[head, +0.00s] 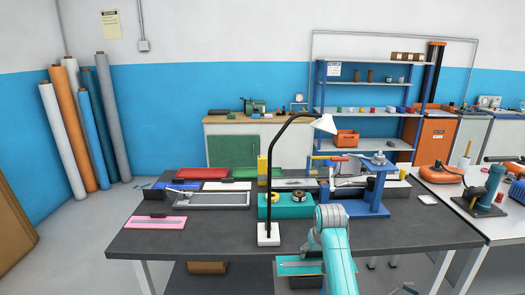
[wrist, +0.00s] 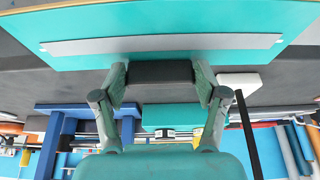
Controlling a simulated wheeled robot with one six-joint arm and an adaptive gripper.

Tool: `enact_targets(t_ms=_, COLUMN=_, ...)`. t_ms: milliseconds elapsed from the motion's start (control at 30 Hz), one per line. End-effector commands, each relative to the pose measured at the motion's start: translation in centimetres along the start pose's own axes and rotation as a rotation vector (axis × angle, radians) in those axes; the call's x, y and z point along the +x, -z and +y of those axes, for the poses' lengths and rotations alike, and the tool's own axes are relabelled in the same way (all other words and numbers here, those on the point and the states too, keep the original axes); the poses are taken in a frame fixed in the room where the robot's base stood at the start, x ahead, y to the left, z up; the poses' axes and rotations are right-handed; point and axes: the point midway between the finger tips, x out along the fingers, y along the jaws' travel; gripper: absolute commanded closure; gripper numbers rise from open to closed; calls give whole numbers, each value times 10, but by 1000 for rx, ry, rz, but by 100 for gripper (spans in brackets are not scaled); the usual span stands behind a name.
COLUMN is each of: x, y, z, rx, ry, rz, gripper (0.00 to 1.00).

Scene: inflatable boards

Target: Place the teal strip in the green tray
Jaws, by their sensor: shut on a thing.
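The teal strip (wrist: 70,62) is a flat teal board with a long grey bar along it and a black block at its edge. In the wrist view my gripper (wrist: 160,76) is shut on the black block, one finger on each side. In the head view the teal strip (head: 288,260) shows at the front edge of the dark table, left of my arm, which hides its right end. The gripper's fingers are hidden there. The green tray (head: 243,172) lies at the back of the table, right of a red tray, partly hidden by the things in front.
A black desk lamp on a white base (head: 269,234) stands mid-table. Behind it are a teal box (head: 285,207) with tape rolls and a blue stand (head: 368,190). A pink board (head: 156,222) and a grey frame (head: 210,200) lie left. The front left tabletop is clear.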

Motion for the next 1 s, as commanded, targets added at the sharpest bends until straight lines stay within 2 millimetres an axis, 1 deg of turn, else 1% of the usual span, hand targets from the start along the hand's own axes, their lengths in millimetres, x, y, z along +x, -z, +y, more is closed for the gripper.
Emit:
enact_targets(t_ms=33, x=14, y=-17, z=0, rx=0, ry=0, rz=-4, gripper=64)
enact_targets(t_ms=200, x=48, y=-68, z=-2, rx=0, ry=0, rz=-3, gripper=64)
enact_targets(t_ms=367, x=75, y=-117, z=-2, rx=0, ry=0, rz=-3, gripper=64)
enact_targets(t_ms=500, x=94, y=-161, z=-3, rx=1, ry=0, rz=-3, gripper=64)
enact_targets(t_ms=667, x=111, y=-213, z=-4, rx=1, ry=0, rz=-3, gripper=64)
enact_targets(t_ms=700, x=115, y=-226, z=-4, rx=1, ry=0, rz=-4, gripper=64)
enact_targets(t_ms=900, x=126, y=-288, z=-5, rx=1, ry=0, rz=-2, gripper=64)
enact_targets(t_ms=1000, x=128, y=-314, z=-5, rx=1, ry=0, rz=-1, gripper=64)
